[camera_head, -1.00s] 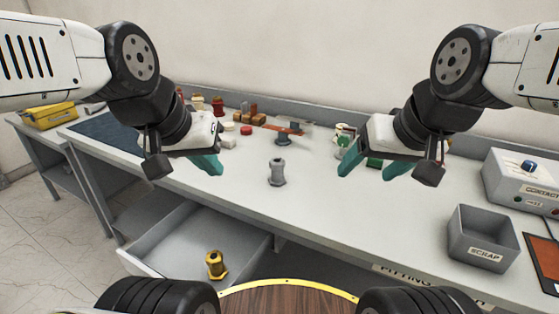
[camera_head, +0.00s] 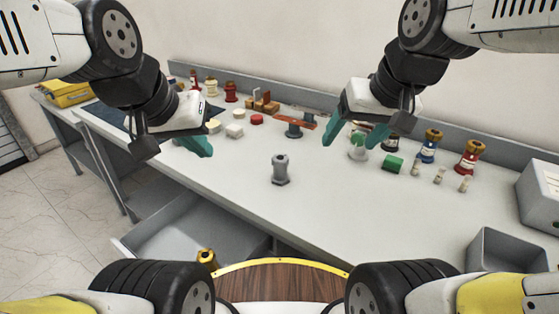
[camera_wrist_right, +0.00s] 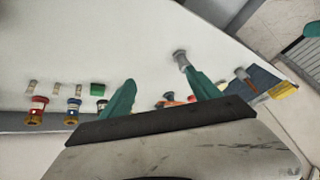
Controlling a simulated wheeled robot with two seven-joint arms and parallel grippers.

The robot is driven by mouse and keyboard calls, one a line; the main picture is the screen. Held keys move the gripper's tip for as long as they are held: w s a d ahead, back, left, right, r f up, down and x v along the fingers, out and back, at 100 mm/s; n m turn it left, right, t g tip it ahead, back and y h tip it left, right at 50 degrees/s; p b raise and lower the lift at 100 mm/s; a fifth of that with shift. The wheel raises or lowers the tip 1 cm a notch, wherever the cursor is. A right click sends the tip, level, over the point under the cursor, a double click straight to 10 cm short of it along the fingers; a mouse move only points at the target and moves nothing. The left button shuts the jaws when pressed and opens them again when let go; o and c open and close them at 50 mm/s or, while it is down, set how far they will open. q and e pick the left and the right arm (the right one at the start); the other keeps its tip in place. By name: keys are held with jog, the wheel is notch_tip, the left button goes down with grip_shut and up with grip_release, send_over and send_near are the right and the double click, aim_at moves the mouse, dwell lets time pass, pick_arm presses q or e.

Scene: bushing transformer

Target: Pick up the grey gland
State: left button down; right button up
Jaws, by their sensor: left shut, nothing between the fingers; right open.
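The grey gland (camera_head: 281,169), with a hex flange at its base, stands upright on the bare middle of the white bench. In the right wrist view the gland (camera_wrist_right: 181,58) shows just beyond the tip of one teal finger. My right gripper (camera_head: 345,143) is open and empty, above the bench to the right of the gland; its fingers (camera_wrist_right: 160,78) stand apart in its wrist view. My left gripper (camera_head: 208,152) is shut and empty, to the left of the gland. Neither gripper appears to touch the gland.
An open drawer (camera_head: 165,222) juts out at lower left, with a yellow fitting (camera_head: 206,258) in front. Red (camera_head: 468,157) and blue (camera_head: 428,146) bushings and a green block (camera_head: 392,163) stand at right. A grey bin (camera_head: 500,250) is at lower right. The bench around the gland is clear.

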jog(key=w+a+f+g, duration=0.1)
jog(key=w+a+g, duration=0.15)
jog(key=w, duration=0.45)
jog(key=n+g+h, duration=0.2)
jog(key=g, duration=0.1)
send_over(280, 166)
jog(key=w, duration=0.3)
notch_tip(280, 166, down, 13)
jog(key=shift+s+f, duration=0.1)
jog(key=shift+f, duration=0.05)
jog(key=shift+a+f, duration=0.15)
jog(key=shift+f, duration=0.2)
jog(key=f, duration=0.7)
jog(key=shift+s+d+f, duration=0.15)
jog(key=shift+d+f, duration=0.05)
grip_shut()
